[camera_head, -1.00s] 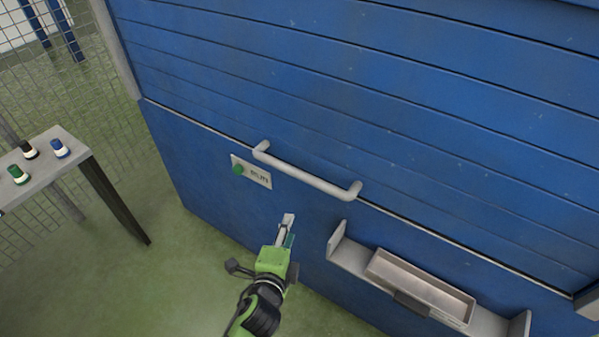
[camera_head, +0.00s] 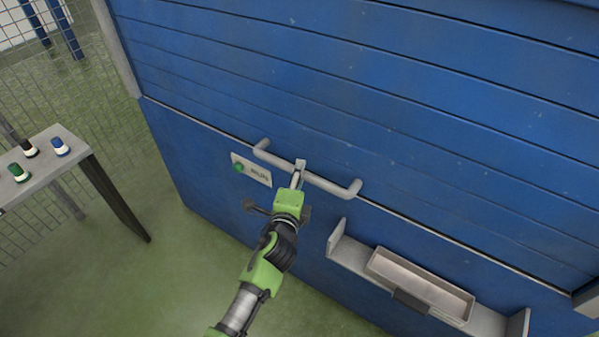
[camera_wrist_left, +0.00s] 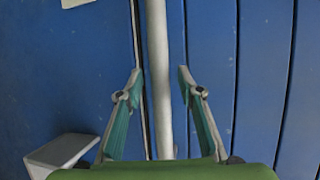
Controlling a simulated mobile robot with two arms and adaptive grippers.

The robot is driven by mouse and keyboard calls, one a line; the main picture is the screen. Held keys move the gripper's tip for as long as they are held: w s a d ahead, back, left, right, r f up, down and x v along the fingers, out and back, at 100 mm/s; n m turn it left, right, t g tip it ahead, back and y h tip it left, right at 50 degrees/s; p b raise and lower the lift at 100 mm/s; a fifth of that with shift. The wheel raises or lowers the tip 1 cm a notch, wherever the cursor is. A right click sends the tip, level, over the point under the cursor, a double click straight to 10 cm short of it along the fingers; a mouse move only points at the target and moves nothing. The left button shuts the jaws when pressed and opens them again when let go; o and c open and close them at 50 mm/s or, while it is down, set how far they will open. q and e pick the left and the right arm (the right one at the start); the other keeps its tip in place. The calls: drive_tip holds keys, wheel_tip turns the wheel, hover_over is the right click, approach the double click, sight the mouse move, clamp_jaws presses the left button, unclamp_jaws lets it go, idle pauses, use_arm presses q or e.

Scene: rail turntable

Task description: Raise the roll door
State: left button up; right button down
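The roll door (camera_head: 420,120) is a blue slatted panel with its lower edge down on the blue wall below it. A grey bar handle (camera_head: 332,184) is fixed near that edge. My left gripper (camera_head: 299,166) is at the middle of the handle. In the left wrist view the handle bar (camera_wrist_left: 157,40) runs between the two spread fingers of my left gripper (camera_wrist_left: 160,72), with a gap visible on each side. The gripper is open and holds nothing. My right gripper is not in view.
A sign plate with a green button (camera_head: 238,168) sits just left of the handle. A grey shelf with a tray (camera_head: 420,284) projects from the wall at lower right. A table (camera_head: 50,172) with several coloured buttons stands at left, before a mesh fence (camera_head: 92,112).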

use_arm(q)
drive_tip(key=shift+x, duration=1.05)
clamp_jaws()
drive_tip(key=shift+r, duration=0.15)
